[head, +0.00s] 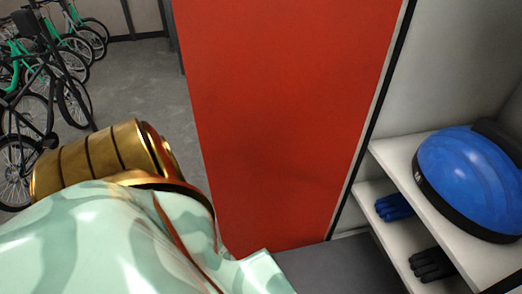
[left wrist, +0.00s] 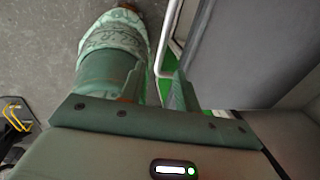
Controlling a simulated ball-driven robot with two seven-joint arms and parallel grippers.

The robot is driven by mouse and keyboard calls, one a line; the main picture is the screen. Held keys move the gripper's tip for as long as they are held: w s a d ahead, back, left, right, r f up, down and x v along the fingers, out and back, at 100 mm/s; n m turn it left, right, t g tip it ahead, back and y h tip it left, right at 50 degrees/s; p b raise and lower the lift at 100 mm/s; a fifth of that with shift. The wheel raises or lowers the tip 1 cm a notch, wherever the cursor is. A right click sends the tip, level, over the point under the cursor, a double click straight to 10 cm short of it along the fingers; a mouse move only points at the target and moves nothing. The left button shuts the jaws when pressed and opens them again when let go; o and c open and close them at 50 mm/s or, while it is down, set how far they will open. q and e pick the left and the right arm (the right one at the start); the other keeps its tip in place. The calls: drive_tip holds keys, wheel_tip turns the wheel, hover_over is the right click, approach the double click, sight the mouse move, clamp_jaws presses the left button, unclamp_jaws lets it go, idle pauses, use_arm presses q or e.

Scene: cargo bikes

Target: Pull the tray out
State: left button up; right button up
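I cannot pick out a tray for certain in either view. In the left wrist view my left gripper (left wrist: 157,82) reaches up from a green crossbar, with its fingers apart and nothing seen between them. One finger blends into the green rounded part behind it, so its outline is unclear. A thin white frame rail (left wrist: 168,45) and a large dark grey panel (left wrist: 240,50) lie beyond and to the right of the fingers. In the head view my pale green arm with a gold joint fills the lower left, and its gripper is hidden. My right gripper is in neither view.
A tall red panel (head: 285,110) stands in the middle of the head view.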

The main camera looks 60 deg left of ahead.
use_arm(q)
wheel_tip(320, 180, up, 12)
drive_tip(key=s+p, duration=0.2)
drive_tip(key=shift+a+f, duration=0.25)
drive_tip(key=shift+a, duration=0.15)
drive_tip(key=shift+s, duration=0.1)
